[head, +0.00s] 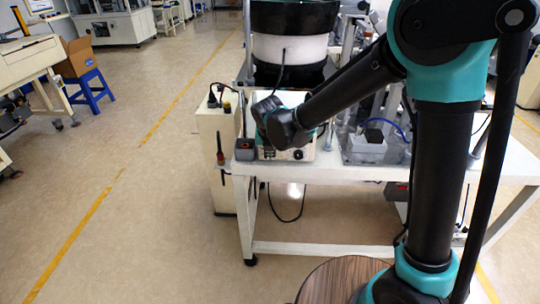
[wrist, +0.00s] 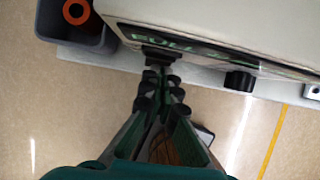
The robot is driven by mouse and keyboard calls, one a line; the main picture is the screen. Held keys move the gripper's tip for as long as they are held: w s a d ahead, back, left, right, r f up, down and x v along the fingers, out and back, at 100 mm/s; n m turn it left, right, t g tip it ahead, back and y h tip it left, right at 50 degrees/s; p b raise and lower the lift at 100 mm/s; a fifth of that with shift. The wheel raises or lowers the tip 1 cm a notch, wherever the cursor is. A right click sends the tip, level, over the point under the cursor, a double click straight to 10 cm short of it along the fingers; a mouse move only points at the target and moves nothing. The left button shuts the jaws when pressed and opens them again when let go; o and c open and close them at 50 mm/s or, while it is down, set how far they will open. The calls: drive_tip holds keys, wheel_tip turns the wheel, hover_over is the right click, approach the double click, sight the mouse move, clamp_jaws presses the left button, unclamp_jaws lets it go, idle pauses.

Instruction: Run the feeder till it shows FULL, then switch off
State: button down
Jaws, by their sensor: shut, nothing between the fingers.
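The bowl feeder, a black and white drum (head: 290,48), stands at the back of the white bench in the head view. Its pale control box (head: 301,153) sits at the bench's front edge, partly hidden by my arm. In the wrist view the box (wrist: 225,22) fills the top, and its dark front panel (wrist: 185,43) reads FULL in greenish letters. A black switch (wrist: 157,54) sits by the lettering, with a black knob (wrist: 239,81) to its right. My gripper (wrist: 160,80) is shut and empty, its tips close to the switch; I cannot tell whether they touch.
A dark grey bin (wrist: 56,26) with an orange ring (wrist: 75,11) stands left of the box. The white bench (head: 330,174) carries other fixtures at right. A pale cabinet (head: 212,150) stands left of it.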

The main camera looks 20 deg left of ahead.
drive_tip(key=shift+w+f+t, duration=0.15)
drive_tip(key=shift+w+t, duration=0.05)
drive_tip(key=shift+t, duration=0.2)
idle(0.3)
drive_tip(key=shift+r, duration=0.8)
